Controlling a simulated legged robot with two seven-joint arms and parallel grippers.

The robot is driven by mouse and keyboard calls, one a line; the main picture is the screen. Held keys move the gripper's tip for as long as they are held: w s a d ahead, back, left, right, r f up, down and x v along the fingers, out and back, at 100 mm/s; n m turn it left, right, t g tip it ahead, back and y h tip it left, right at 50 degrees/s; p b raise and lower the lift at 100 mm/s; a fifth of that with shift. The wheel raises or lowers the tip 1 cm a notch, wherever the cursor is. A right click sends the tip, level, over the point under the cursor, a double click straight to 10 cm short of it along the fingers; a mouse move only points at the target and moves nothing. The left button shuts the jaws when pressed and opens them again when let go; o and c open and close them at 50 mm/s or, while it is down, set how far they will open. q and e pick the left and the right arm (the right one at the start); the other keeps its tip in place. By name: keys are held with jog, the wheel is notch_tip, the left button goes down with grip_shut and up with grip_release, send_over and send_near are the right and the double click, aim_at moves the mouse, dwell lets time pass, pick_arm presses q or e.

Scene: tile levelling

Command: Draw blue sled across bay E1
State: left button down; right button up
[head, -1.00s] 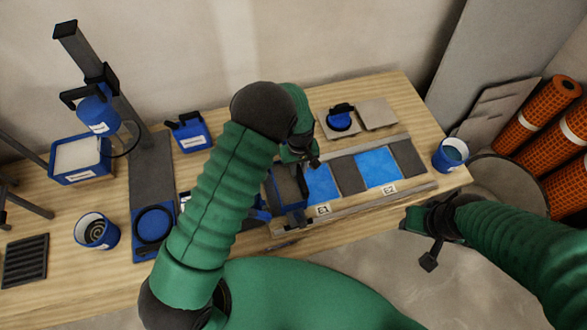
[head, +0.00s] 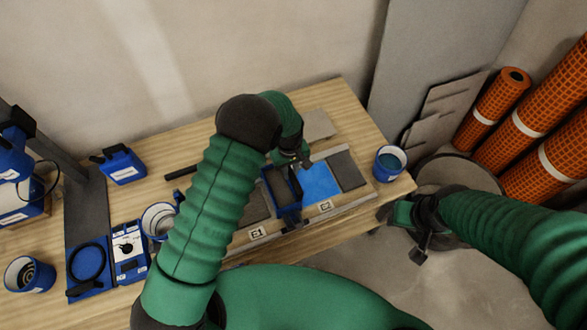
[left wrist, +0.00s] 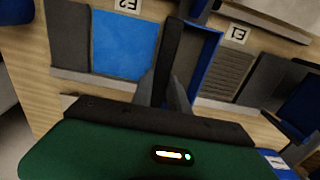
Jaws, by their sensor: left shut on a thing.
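The blue sled (head: 286,205), an open blue frame, stands on the rail board between the E1 label (head: 257,233) and the blue bay E2 (head: 320,184). My left gripper (head: 303,162) is at the sled's far end. In the left wrist view its fingers (left wrist: 165,88) are shut on a dark upright handle of the sled (left wrist: 208,50). Bay E1 (left wrist: 225,72) shows a grey, finely ridged surface beside the sled. My left arm hides part of the board in the head view. My right gripper (head: 420,248) hangs off the table's right front; its jaw opening is unclear.
A blue bucket (head: 389,163) stands at the table's right end. A white-lined blue container (head: 158,221) is left of my left arm. Orange mesh rolls (head: 499,107) stand at the right. Bare table shows behind the board.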

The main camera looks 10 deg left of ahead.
pick_arm(q)
jog(key=shift+w+d, duration=0.1)
jog(key=shift+d, duration=0.05)
jog(key=c, duration=1.3)
grip_release()
jog(key=shift+d, duration=0.15)
notch_tip(320, 180, up, 17)
jog(key=shift+f, duration=0.1)
jog(key=s+a+m+t, duration=0.1)
jog(key=s+a+m, duration=0.1)
jog(key=s, duration=0.4)
jog(key=s+a+m, duration=0.2)
jog(key=s+a, duration=0.2)
jog(key=s, duration=0.2)
jog(key=s+a+r+m+t, duration=0.1)
jog(key=s+a+m, duration=0.1)
jog(key=s, duration=0.4)
jog(key=shift+a+m+t, duration=0.3)
jog(key=shift+a+m, duration=0.1)
jog(key=shift+a, duration=0.05)
